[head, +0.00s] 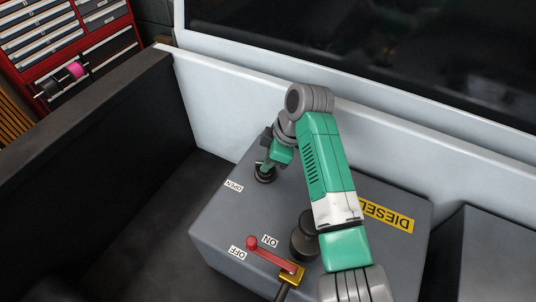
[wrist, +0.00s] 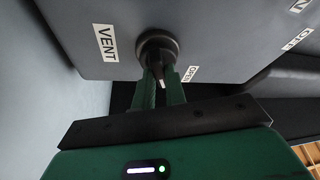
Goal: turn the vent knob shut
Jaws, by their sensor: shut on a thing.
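The vent knob (wrist: 157,48) is a round black knob on the grey diesel tank (head: 215,215). In the head view the knob (head: 265,175) is at the tank's far left, mostly under my gripper. My gripper (wrist: 163,82) is shut on the knob's handle, with a green finger on each side of it. In the head view my gripper (head: 268,168) points down at the knob. A VENT label (wrist: 106,43) is left of the knob in the wrist view. An OPEN label (wrist: 190,74) is just right of the fingers. The handle's exact angle is partly hidden.
A red lever (head: 270,254) lies near the ON and OFF labels, by a brass fitting (head: 291,274). A black cap (head: 304,236) stands beside my arm. The truck bed's dark side wall (head: 90,140) and white front wall (head: 215,105) bound the space. A red tool chest (head: 70,50) stands beyond.

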